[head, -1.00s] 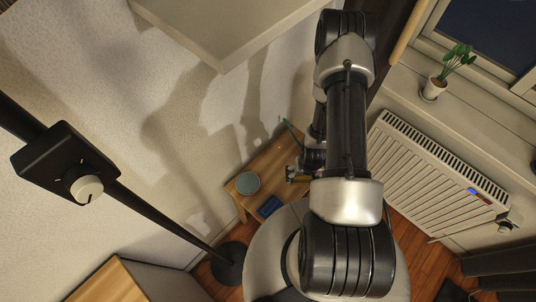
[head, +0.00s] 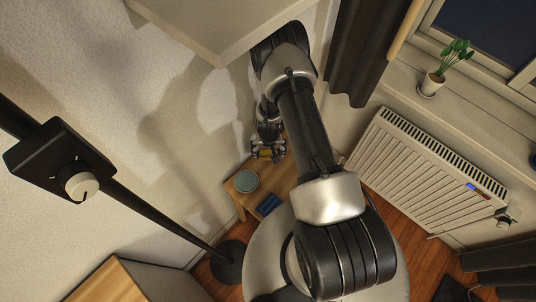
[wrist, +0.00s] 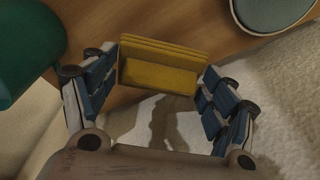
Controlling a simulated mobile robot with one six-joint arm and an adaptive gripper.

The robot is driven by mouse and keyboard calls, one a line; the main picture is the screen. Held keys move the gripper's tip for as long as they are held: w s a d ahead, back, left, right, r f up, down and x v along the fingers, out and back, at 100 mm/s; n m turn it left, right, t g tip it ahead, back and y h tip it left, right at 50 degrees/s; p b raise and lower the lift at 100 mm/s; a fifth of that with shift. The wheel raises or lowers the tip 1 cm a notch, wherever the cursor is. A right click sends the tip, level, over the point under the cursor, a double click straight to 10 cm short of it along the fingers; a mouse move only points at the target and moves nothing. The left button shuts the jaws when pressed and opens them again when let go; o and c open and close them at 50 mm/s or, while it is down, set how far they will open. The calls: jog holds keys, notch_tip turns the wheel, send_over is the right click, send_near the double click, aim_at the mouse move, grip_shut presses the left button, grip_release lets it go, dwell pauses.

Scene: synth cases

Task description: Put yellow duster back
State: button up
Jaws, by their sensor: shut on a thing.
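The yellow duster (wrist: 158,68) is a folded yellow block, held between the blue-padded fingers of my gripper (wrist: 161,62) in the wrist view. My gripper (head: 267,153) shows small in the head view, over the far part of the small wooden table (head: 282,180). A bit of the yellow duster (head: 264,154) shows there between the fingers. In the wrist view the table top (wrist: 185,20) lies behind the duster; I cannot tell whether they touch.
A round teal dish (head: 246,181) and a blue item (head: 268,205) sit on the table. A dark green object (wrist: 25,45) is close on the left in the wrist view. A pale shelf (head: 215,25) hangs above; a radiator (head: 425,165) stands right.

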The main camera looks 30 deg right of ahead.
aim_at(268, 153)
notch_tip(268, 153, down, 4)
jog(key=shift+w+r+b, duration=0.1)
jog(key=shift+r+b, duration=0.05)
jog(key=shift+b, duration=0.55)
jog(key=shift+w, duration=0.1)
jog(key=shift+a, duration=0.1)
jog(key=o, duration=1)
jog(key=shift+o, duration=0.2)
